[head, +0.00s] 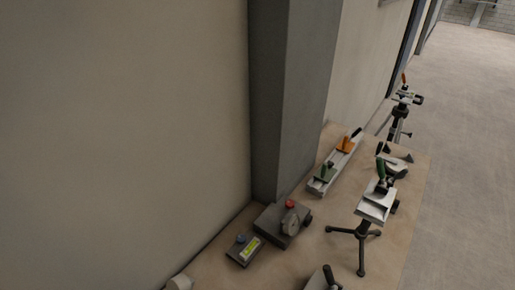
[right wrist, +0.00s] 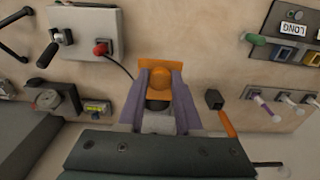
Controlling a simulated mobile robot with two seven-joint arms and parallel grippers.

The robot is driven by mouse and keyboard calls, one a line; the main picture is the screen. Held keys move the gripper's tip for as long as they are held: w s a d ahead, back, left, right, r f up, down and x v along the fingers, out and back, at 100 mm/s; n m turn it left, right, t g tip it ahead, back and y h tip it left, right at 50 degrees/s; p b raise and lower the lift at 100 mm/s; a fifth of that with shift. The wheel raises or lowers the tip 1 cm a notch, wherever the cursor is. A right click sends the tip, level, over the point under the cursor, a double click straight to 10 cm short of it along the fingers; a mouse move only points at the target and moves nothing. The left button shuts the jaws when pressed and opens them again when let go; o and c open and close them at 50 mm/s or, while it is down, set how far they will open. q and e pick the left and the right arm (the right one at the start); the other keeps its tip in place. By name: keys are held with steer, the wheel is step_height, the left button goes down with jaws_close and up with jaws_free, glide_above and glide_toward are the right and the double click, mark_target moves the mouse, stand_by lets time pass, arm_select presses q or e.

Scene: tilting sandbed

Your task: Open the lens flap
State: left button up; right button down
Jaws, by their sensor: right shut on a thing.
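In the right wrist view my right gripper (right wrist: 160,88) has its two purple fingers close together on an orange piece (right wrist: 160,68). The orange piece has a flat plate and a rounded part between the fingers. A dark round part shows just below it, between the fingers. I cannot tell whether this orange piece is the lens flap. In the head view no gripper shows, and no part there is clearly a lens flap. A tripod device (head: 405,97) with an orange handle stands at the far end of the table.
The head view shows a wooden table (head: 300,258) along a wall with a grey pillar (head: 279,100). It bears a tripod with a white tray (head: 374,211), a rail with orange and green handles (head: 331,168) and a grey box with a red knob (head: 283,223). Open floor lies right.

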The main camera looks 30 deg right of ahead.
steer(key=c, duration=0.6)
jaws_free()
step_height(320, 180, up, 9)
steer(key=p, duration=0.6)
steer(key=shift+s+f, duration=0.1)
steer(key=shift+f, duration=0.1)
steer(key=shift+r, duration=0.65)
